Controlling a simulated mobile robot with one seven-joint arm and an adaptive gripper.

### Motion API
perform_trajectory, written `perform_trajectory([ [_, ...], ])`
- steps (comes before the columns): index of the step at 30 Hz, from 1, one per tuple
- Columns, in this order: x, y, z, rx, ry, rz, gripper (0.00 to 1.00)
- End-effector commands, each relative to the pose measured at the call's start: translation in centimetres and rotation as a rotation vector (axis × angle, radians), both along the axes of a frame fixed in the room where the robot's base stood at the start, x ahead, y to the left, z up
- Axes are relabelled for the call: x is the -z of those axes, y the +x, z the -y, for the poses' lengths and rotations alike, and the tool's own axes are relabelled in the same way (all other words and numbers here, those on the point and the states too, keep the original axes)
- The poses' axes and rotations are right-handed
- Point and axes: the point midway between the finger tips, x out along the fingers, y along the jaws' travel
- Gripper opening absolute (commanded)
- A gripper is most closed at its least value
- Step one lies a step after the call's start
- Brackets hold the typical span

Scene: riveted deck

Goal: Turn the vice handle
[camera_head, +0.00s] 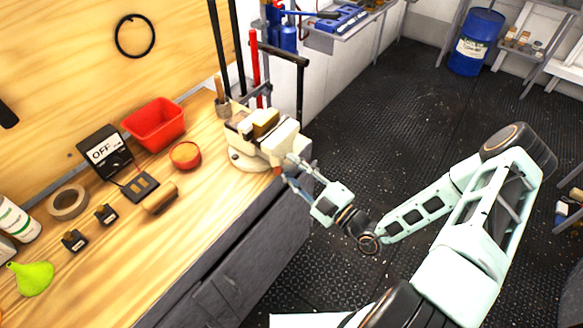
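A cream vice (247,158) is mounted on the front right corner of the wooden workbench, with a tan block (265,122) at its jaws. My gripper (287,168) reaches in from the right, its fingers at the vice's front end, beside the bench corner. The two fingers look spread apart, one higher and one lower. The vice handle cannot be made out clearly; it is small here and partly covered by the fingers. I cannot tell whether the fingers touch it.
A blue drum (475,42) stands at the back. The dark floor (400,130) is largely clear.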

Motion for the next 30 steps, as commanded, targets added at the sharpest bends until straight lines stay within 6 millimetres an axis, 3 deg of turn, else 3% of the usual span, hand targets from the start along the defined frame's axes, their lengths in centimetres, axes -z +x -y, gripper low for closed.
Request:
perform_trajectory([
  [5,0.3,-0.9,1.1,0.002,-0.002,-0.001,0.27],
  [19,1.6,-7.3,7.4,0.004,-0.001,-0.002,0.27],
  [30,1.9,-8.4,8.5,0.001,0.000,-0.001,0.27],
])
